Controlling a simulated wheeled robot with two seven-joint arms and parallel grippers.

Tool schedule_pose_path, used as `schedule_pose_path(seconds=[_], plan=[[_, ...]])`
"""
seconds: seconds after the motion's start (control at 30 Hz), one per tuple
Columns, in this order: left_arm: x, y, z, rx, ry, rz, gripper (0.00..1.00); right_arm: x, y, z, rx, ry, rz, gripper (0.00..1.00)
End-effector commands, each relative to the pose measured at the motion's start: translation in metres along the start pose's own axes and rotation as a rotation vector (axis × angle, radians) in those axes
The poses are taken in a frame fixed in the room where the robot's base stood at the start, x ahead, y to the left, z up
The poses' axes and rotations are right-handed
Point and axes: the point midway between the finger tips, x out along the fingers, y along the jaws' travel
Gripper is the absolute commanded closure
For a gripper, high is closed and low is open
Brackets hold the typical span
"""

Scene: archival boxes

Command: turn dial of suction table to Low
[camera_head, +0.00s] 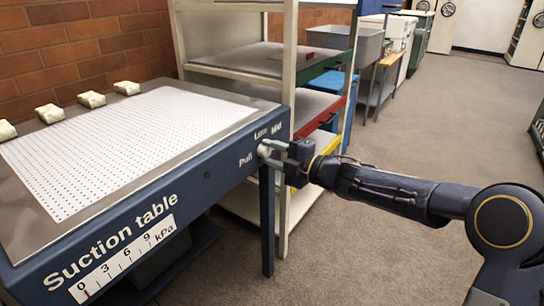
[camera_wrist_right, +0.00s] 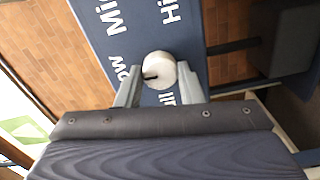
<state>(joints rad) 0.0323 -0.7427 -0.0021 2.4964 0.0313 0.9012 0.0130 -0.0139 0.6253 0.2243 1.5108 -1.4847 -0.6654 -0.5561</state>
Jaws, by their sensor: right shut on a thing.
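The suction table (camera_head: 110,228) is blue with a grey top and a white perforated sheet, at left in the head view. Its pale round dial (camera_head: 264,150) is on the blue front near its far end, by the labels "Low" and "Mid". My right gripper (camera_head: 270,155) is shut on the dial, coming from the right. In the right wrist view, the dial (camera_wrist_right: 165,66) sits between my two fingers (camera_wrist_right: 160,84). A dark mark on its left side faces the label ending in "ow". My left gripper is not in view.
Several small pale blocks (camera_head: 91,99) lie along the table's back edge. A shelf rack (camera_head: 289,90) with coloured shelf edges stands just beyond the table. A pressure scale (camera_head: 125,258) is on the front panel. Open carpet (camera_head: 400,130) lies to the right.

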Motion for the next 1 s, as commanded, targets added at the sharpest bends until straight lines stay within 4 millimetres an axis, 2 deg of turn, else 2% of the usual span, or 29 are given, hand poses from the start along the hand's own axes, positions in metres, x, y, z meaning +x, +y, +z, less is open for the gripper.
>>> schedule_pose_path(seconds=[0.47,0.5,0.63,0.9,1.0], plan=[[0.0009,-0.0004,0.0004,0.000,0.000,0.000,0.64,-0.0006,-0.0014,0.0017,-0.012,-0.004,-0.003,0.89],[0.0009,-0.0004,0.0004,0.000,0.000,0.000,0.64,-0.0006,-0.0014,0.0016,-0.012,-0.004,-0.003,0.62],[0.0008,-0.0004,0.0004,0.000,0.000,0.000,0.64,-0.0004,-0.0010,0.0012,-0.012,-0.003,-0.002,0.45],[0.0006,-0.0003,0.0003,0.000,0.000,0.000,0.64,-0.0007,-0.0001,0.0005,-0.012,-0.002,-0.001,0.44],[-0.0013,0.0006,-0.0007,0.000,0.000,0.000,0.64,-0.0066,0.0010,0.0008,-0.013,-0.003,-0.001,0.44]])
